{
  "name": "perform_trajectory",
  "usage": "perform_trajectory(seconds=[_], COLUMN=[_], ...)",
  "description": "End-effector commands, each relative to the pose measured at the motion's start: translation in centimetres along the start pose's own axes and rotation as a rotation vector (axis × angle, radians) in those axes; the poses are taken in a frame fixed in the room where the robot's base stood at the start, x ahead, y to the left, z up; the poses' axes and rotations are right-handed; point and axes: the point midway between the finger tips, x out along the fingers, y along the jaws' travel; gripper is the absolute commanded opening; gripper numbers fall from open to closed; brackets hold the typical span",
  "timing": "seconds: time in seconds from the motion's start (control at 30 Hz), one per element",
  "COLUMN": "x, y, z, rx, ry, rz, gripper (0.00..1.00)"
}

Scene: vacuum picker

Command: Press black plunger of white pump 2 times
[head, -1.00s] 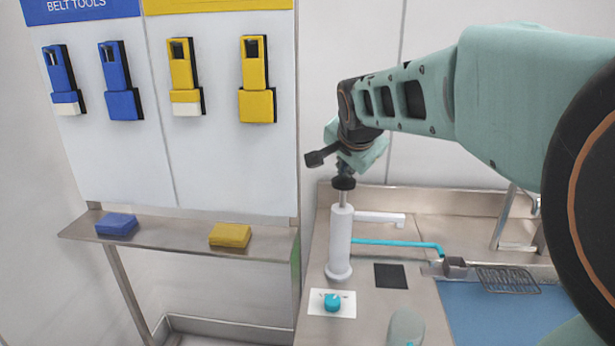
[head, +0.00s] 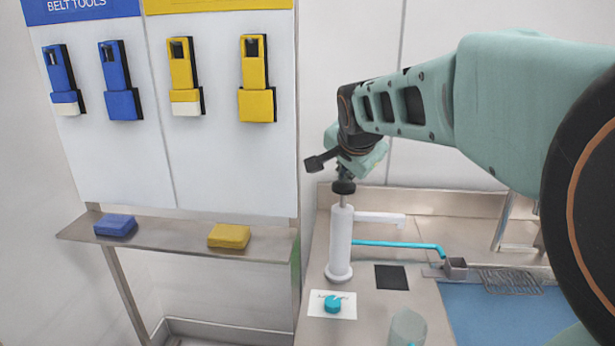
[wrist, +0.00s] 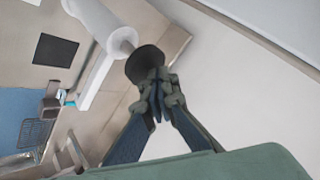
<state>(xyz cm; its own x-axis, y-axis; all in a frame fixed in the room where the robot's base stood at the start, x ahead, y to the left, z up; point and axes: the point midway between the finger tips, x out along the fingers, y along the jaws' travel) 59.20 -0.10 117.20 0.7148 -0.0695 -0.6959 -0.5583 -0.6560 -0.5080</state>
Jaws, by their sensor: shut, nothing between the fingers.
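The white pump (head: 340,245) stands upright on the steel counter, with a white spout pointing right. Its black plunger (head: 343,187) sits on a short visible length of rod above the body. My gripper (head: 344,175) points down with its fingertips at the top of the plunger, apparently touching it. In the wrist view, the shut, empty fingertips (wrist: 156,76) meet the round black plunger (wrist: 143,60), covering part of it. The white pump body (wrist: 92,22) extends to the upper left there.
A teal tube (head: 400,244) runs right from the pump. A teal knob (head: 333,303) on a white card, a black square (head: 391,277) and a greyish cup-like object (head: 407,328) are nearby. A blue mat (head: 500,315) lies right. A shelf (head: 170,235) holds blue and yellow blocks.

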Motion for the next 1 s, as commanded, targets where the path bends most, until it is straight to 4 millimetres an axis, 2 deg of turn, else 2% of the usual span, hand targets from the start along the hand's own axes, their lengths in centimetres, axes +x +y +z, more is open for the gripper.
perform_trajectory(seconds=[1.0], x=[1.04], y=[0.83], z=[0.86], rx=[-0.001], ry=[-0.004], rz=[0.005], gripper=[0.0])
